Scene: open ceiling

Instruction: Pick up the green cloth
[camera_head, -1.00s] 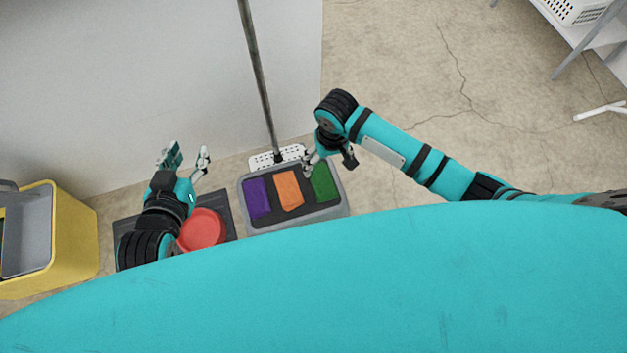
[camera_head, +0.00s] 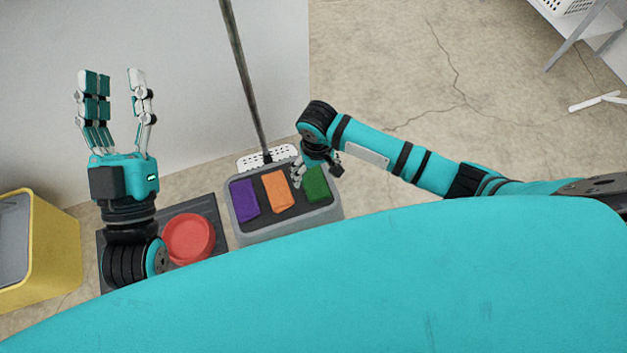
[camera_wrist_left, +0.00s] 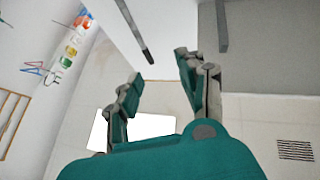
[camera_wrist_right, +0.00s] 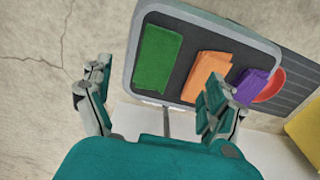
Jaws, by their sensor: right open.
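The green cloth (camera_head: 316,184) lies folded on the dark top of a grey bin (camera_head: 289,227), at the right end of a row of cloths. It shows whole in the right wrist view (camera_wrist_right: 157,58), flat and untouched. My right gripper (camera_head: 308,170) is just above and beside the green cloth in the head view. In the right wrist view its fingers (camera_wrist_right: 157,92) are spread and empty, with the green cloth beyond and between them. My left gripper (camera_head: 112,80) is raised at the left, fingers apart and empty; its fingers also show in the left wrist view (camera_wrist_left: 158,75).
An orange cloth (camera_head: 278,191) and a purple cloth (camera_head: 245,201) lie beside the green one. A mop pole (camera_head: 245,80) rises behind the bin. A red round container (camera_head: 188,238) sits to the left, and a yellow bin (camera_head: 50,255) stands further left.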

